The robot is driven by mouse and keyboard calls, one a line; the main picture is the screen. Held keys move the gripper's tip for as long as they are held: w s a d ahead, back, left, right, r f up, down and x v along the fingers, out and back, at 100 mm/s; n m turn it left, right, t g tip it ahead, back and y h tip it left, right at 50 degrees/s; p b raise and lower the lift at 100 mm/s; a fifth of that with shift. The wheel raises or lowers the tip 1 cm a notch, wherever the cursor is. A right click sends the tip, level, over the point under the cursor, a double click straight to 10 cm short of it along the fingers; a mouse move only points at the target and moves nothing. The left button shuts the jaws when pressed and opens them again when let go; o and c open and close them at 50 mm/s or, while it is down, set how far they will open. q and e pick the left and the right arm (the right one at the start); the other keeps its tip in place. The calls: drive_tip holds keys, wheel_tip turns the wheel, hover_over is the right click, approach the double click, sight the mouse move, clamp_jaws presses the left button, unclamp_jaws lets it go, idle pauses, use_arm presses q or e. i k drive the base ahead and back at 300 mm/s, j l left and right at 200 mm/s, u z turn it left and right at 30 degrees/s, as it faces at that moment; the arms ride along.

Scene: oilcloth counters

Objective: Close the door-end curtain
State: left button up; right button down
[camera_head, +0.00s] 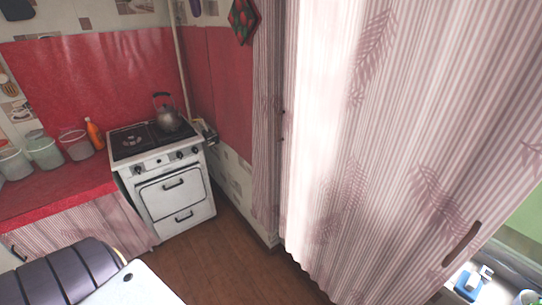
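A large pale curtain (365,130) with pink stripes and leaf prints hangs in folds across the right half of the head view. A narrower strip of similar striped cloth (267,120) hangs just left of it, beside the red wall. I cannot tell which of these is the door-end curtain. The top of the cloth is cut off by the frame, so no rail shows. Neither of my grippers is in view.
A white stove (175,190) with a kettle (168,117) stands at the left. Beside it, a red counter (60,190) holds jars and an orange bottle (94,133). Brown floor (235,255) is clear between stove and curtain. A blue object (468,284) shows at lower right.

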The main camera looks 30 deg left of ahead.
sight(418, 131)
drive_tip(key=j+u, duration=0.1)
drive_tip(key=j, duration=0.4)
drive_tip(key=i+j+u, duration=0.1)
drive_tip(key=j, duration=0.35)
drive_tip(key=j+u, duration=0.1)
drive_tip(key=j, duration=0.35)
drive_tip(key=i+j+u, duration=0.1)
drive_tip(key=j, duration=0.4)
drive_tip(key=i+j+u, duration=0.1)
drive_tip(key=j, duration=0.35)
drive_tip(key=i, duration=0.05)
